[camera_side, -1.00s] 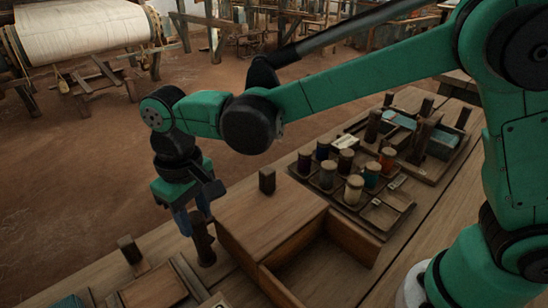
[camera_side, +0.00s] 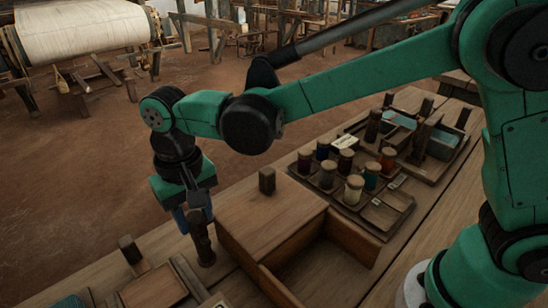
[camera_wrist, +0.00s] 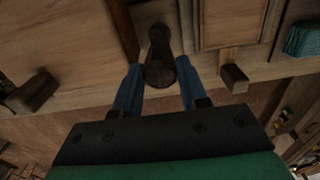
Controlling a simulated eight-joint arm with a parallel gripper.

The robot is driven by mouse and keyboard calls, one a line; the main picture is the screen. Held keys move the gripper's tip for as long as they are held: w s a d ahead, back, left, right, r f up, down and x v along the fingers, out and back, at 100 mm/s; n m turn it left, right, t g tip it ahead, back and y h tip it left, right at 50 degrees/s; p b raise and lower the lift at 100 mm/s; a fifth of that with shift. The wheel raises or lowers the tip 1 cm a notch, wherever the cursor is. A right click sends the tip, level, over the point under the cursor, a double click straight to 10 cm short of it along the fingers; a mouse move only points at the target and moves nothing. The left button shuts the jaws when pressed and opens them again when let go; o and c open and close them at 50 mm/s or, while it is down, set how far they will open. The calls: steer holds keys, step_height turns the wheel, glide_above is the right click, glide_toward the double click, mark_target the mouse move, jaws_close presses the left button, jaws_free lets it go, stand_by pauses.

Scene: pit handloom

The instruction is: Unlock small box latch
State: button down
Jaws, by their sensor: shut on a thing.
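A wooden box (camera_side: 262,217) sits on the bench in the side view, with a short dark peg standing on its top. A dark wooden latch post (camera_side: 204,245) stands close beside the box's left side. My gripper (camera_side: 190,220) comes down on this post from above, with its blue fingers at the post's upper part. In the wrist view, my gripper (camera_wrist: 158,74) has one blue finger on each side of the dark latch post (camera_wrist: 159,58), shut on it. The fingers partly hide the post's upper end in the side view.
A tray of several thread spools (camera_side: 385,215) lies right of the box, with another tray behind it. A small block with a peg (camera_side: 130,250) and shallow wooden trays (camera_side: 155,288) are at the front left. The bench's far edge runs close behind my gripper.

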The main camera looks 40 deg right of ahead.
mark_target(194, 216)
steer(key=shift+c, duration=2.4)
jaws_free()
steer(key=shift+r, duration=2.85)
steer(key=s+d+t, duration=0.3)
steer(key=d, duration=0.7)
steer(key=s+d+f+t, duration=0.1)
steer(key=s+d+t, duration=0.2)
steer(key=d, duration=0.7)
steer(key=shift+s+t, duration=0.35)
steer(key=shift+t, duration=0.25)
